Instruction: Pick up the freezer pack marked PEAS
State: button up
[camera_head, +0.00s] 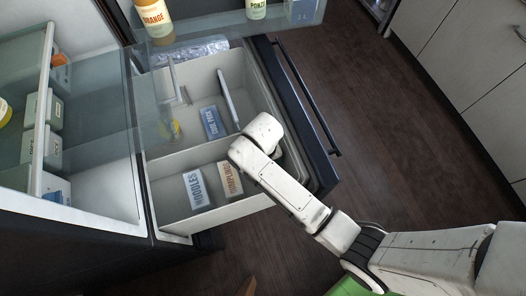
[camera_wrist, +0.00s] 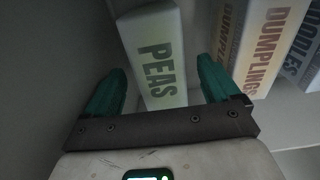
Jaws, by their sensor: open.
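The freezer pack marked PEAS (camera_wrist: 155,50) is a pale box with dark green lettering, seen in the wrist view. My gripper (camera_wrist: 160,66) has its two green fingers apart, one on each side of the near part of the pack. I cannot tell whether either finger touches it. In the head view my arm reaches down over the open freezer drawer (camera_head: 172,221); the PEAS pack and my fingers are hidden behind the arm there.
A DUMPLINGS pack (camera_head: 230,178) stands close right of the PEAS pack in the wrist view, with a NOODLES pack (camera_head: 196,188) beyond. A blue pack (camera_head: 212,122) lies in the other compartment. Glass shelves (camera_head: 95,120) overhang the left. Dark floor (camera_head: 400,150) is clear.

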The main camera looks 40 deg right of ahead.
notch_tip(320, 180, down, 5)
jog(key=shift+r+b, duration=0.2)
jog(key=shift+b, duration=0.4)
jog(key=c, duration=1.3)
jog(key=shift+r, duration=0.1)
